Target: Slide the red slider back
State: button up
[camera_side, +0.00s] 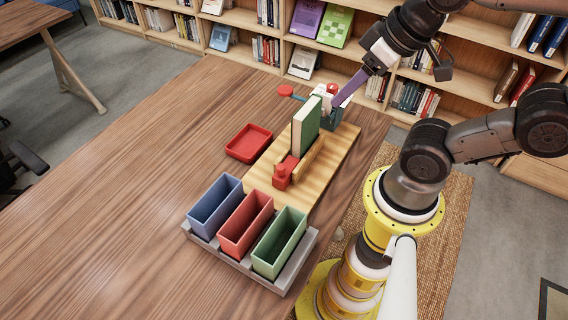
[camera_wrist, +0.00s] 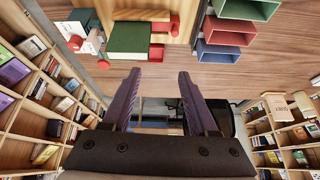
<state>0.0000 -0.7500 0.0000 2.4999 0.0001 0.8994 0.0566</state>
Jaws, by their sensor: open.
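The red slider (camera_side: 283,172) sits on the wooden board (camera_side: 325,172) at its near part, beside a wooden rail (camera_side: 308,158). A red piece in the wrist view (camera_wrist: 174,25) seems to be the same slider. A green book (camera_side: 305,127) stands upright on the board behind the slider; it also shows in the wrist view (camera_wrist: 128,38). My gripper (camera_side: 339,99) is in the side view near the far end of the board, beyond the book and away from the slider. In the wrist view my gripper (camera_wrist: 157,73) has its purple fingers wide apart with nothing between them.
Blue (camera_side: 215,205), red (camera_side: 246,223) and green (camera_side: 279,242) bins stand in a grey holder at the board's near end. A red tray (camera_side: 249,143) lies left of the board. A small device with a red knob (camera_side: 286,90) is at the far end. The table's left is clear.

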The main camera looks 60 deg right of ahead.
jog(key=m, duration=0.1)
jog(key=m+g, duration=0.6)
jog(key=m, duration=0.1)
send_over(281, 166)
notch_tip(281, 166, down, 10)
notch_tip(281, 166, down, 13)
jog(key=shift+f, duration=0.15)
grip_shut()
dwell(1.0)
